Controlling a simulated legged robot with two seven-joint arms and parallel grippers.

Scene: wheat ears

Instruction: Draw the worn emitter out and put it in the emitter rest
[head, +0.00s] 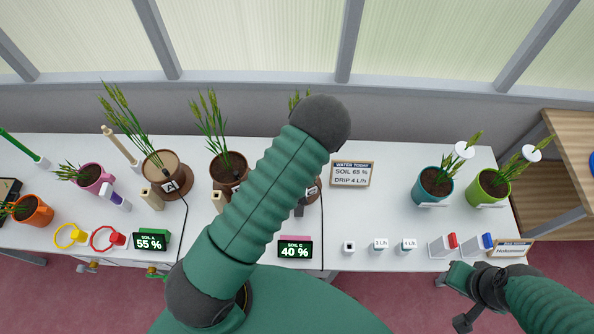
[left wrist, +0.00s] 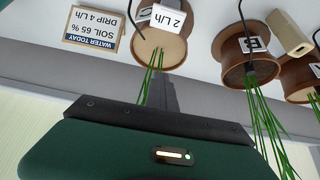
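A pot with a white 2 L/h label (left wrist: 172,18) over its soil shows in the left wrist view; this brown pot (left wrist: 160,48) is mostly hidden behind my left arm in the head view. My left gripper's dark palm edge fills the bottom of the left wrist view, with a narrow grey finger shape (left wrist: 168,93) pointing at that pot. Whether it holds anything is unclear. A small white block with a dark hole (head: 348,247), perhaps the emitter rest, stands beside the 2 L/h block (head: 380,245) and 4 L/h block (head: 405,246). My right gripper (head: 451,301) is open and empty.
A soil C display (head: 295,249) reads 40 %, a soil A display (head: 150,241) 55 %. The water board (head: 352,174) says drip 4 L/h. Brown pots A (head: 166,165) and B (head: 228,165) stand left; teal (head: 436,183) and green (head: 488,187) pots stand right.

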